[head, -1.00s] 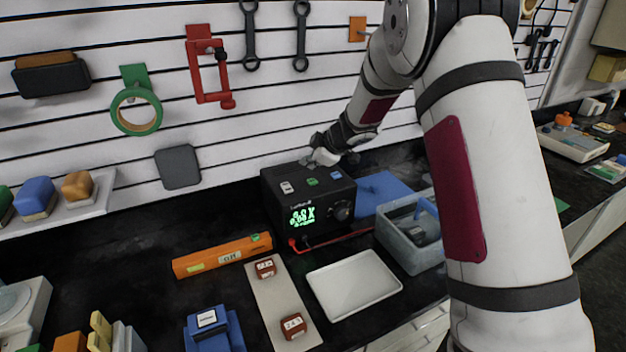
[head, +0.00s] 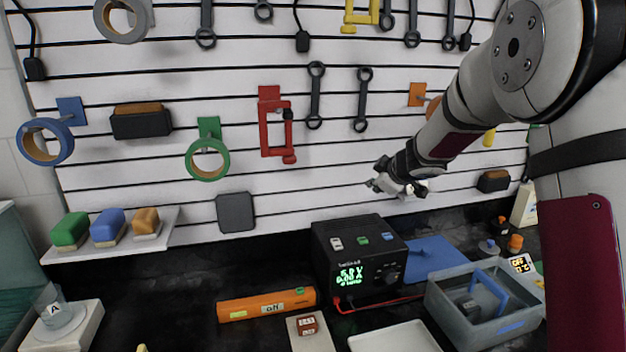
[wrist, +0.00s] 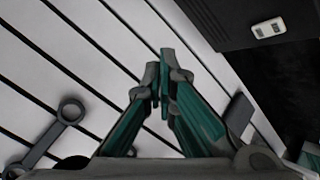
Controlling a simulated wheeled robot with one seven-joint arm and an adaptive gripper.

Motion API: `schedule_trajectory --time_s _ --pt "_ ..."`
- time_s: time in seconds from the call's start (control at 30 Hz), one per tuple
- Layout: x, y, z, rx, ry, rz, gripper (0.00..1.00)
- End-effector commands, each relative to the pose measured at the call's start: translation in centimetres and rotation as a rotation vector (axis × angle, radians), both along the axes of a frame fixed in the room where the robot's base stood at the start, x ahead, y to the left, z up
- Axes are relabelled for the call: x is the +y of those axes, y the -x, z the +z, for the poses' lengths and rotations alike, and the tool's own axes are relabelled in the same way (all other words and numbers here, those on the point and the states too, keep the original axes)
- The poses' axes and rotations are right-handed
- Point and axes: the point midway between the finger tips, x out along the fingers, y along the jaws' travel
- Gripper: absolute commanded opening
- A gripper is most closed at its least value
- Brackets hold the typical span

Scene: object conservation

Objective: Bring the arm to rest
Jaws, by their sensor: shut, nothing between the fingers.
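My gripper (head: 386,183) is in the air in front of the slatted wall, above and to the right of the black power supply (head: 352,262). It is empty and touches nothing that I can see. In the wrist view my gripper (wrist: 159,78) shows its two green-padded fingers closed together, with nothing between them. My arm reaches in from the upper right in the head view and hides part of the wall and the bench on that side.
A grey bin (head: 440,305) with a blue-handled item stands right of the power supply. A white tray (head: 395,338) and an orange level (head: 266,305) lie in front. A red clamp (head: 264,130) and wrenches (head: 314,97) hang on the wall.

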Motion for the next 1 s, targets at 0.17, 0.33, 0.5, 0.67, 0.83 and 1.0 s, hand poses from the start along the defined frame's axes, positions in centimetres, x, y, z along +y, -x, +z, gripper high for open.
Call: schedule_trajectory --time_s 0.17,0.33,0.5,0.67,0.83,1.0 --pt "-2.9 4.2 7.4 -0.082 -0.034 -0.224 0.0" --pt "-5.2 10.1 11.3 -0.089 -0.084 -0.423 0.0" --pt "-6.4 17.4 12.8 -0.04 -0.15 -0.591 0.0" --pt "-6.1 24.9 12.4 0.051 -0.231 -0.71 0.0" --pt "-4.2 33.0 10.3 0.189 -0.33 -0.787 0.0" --pt "-1.2 40.0 7.8 0.334 -0.426 -0.805 0.0"
